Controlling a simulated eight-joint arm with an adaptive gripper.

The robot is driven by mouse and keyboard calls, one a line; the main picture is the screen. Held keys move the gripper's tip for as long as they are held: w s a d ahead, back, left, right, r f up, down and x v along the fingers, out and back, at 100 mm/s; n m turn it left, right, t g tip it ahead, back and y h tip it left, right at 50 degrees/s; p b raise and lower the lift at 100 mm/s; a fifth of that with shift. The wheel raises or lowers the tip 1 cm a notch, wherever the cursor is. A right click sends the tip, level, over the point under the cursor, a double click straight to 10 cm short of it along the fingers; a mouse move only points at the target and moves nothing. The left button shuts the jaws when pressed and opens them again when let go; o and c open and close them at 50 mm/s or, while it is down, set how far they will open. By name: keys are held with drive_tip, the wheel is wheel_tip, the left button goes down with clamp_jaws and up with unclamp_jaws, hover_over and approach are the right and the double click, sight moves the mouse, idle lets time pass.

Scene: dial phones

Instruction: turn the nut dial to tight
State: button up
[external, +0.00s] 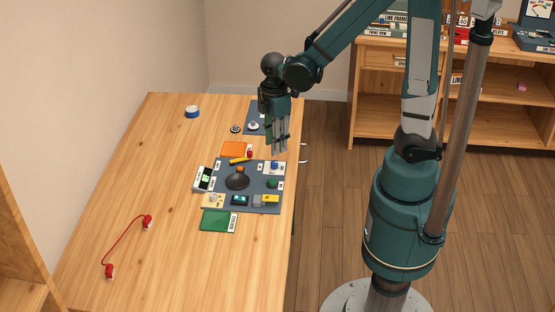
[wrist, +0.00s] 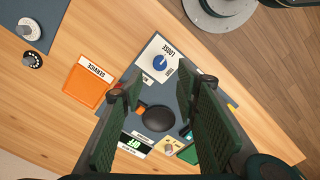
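The dial with a blue knob (wrist: 160,62) sits on a white plate marked LOOSE in the wrist view. In the external view the same blue knob (external: 275,165) is at the top right of the grey panel (external: 251,180). The plate's other lettering is partly covered by my right finger, and I cannot read a TIGHT mark. My gripper (external: 279,150) points down above the table near that corner of the panel. In the wrist view my gripper (wrist: 170,88) has its fingers apart with nothing between them, and the blue knob shows just beyond the tips.
A black dome (external: 237,181) stands mid-panel, with small controls around it. An orange tray (wrist: 88,82) marked SERVICE lies beside the panel. Another panel (wrist: 45,12) carries a white dial. A green card (external: 216,220) and red corded pieces (external: 147,222) lie on the table; its left side is mostly clear.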

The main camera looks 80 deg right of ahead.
sight(274, 162)
drive_tip(key=shift+f+b, duration=1.05)
drive_tip(key=shift+f, duration=2.85)
drive_tip(key=c, duration=0.9)
